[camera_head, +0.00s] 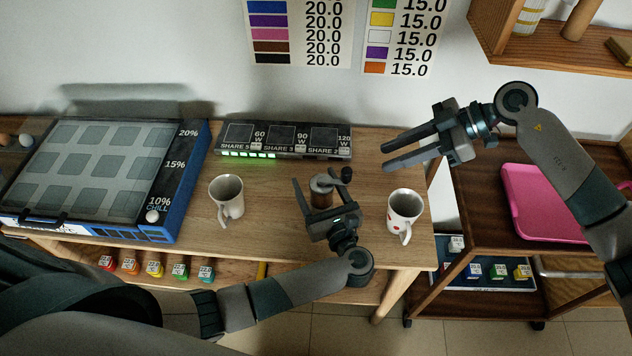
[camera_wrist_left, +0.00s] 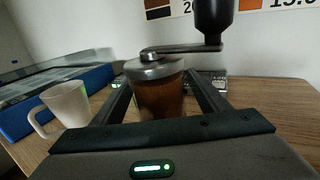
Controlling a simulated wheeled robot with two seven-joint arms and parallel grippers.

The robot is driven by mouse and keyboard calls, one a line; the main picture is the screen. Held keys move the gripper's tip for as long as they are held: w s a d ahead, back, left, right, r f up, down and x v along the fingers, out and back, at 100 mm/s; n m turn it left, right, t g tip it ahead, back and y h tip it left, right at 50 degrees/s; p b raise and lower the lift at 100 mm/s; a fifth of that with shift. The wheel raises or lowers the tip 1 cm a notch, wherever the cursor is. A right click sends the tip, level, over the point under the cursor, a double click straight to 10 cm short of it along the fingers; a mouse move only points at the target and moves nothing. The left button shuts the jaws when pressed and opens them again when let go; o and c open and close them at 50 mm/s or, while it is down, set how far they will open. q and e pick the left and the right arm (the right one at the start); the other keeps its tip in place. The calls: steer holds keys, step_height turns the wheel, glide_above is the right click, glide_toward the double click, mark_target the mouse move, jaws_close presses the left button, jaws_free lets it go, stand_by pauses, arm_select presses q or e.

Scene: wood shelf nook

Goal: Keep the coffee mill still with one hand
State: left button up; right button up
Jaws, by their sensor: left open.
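The coffee mill (camera_head: 321,192), a brown-filled jar with a metal lid and a crank ending in a dark knob, stands upright on the wooden table. It fills the middle of the left wrist view (camera_wrist_left: 160,97). My left gripper (camera_head: 324,184) is open, with one finger on each side of the mill. In the left wrist view, gaps seem to show between fingers and jar, but I cannot tell whether either finger touches. My right gripper (camera_head: 387,153) is open and empty, raised above the table's right end, its fingers pointing left.
A white mug (camera_head: 228,199) stands left of the mill and a red-marked mug (camera_head: 403,212) right of it. A dark panel with displays (camera_head: 283,140) lies behind. A blue-framed tray (camera_head: 100,178) fills the table's left. A pink tray (camera_head: 545,205) lies on the cart at right.

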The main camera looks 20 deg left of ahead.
arm_select(q)
steer(key=c, duration=1.4)
arm_select(e)
steer(key=shift+o, duration=1.4)
steer(key=s+a+r+n+h, duration=0.1)
steer(key=a+n+h, duration=0.1)
steer(key=n, duration=0.4)
steer(key=s+a+r+n+h, duration=0.1)
steer(key=a+n+h, duration=0.1)
steer(key=n, duration=0.5)
steer(key=s+a+r+n+t+h, duration=0.1)
steer(key=a+n+h, duration=0.2)
steer(key=n, duration=0.3)
steer(key=shift+a+r, duration=0.1)
steer(key=shift+a, duration=0.6)
arm_select(q)
steer(key=shift+o, duration=0.2)
arm_select(e)
steer(key=n+h, duration=0.1)
steer(key=n, duration=0.1)
steer(key=r+n+t+h, duration=0.1)
steer(key=n, duration=0.2)
steer(key=a+r+n+t+h, duration=0.1)
steer(key=n, duration=0.1)
steer(key=shift+w+n, duration=0.1)
steer(key=shift+n, duration=0.2)
steer(key=shift+f, duration=0.1)
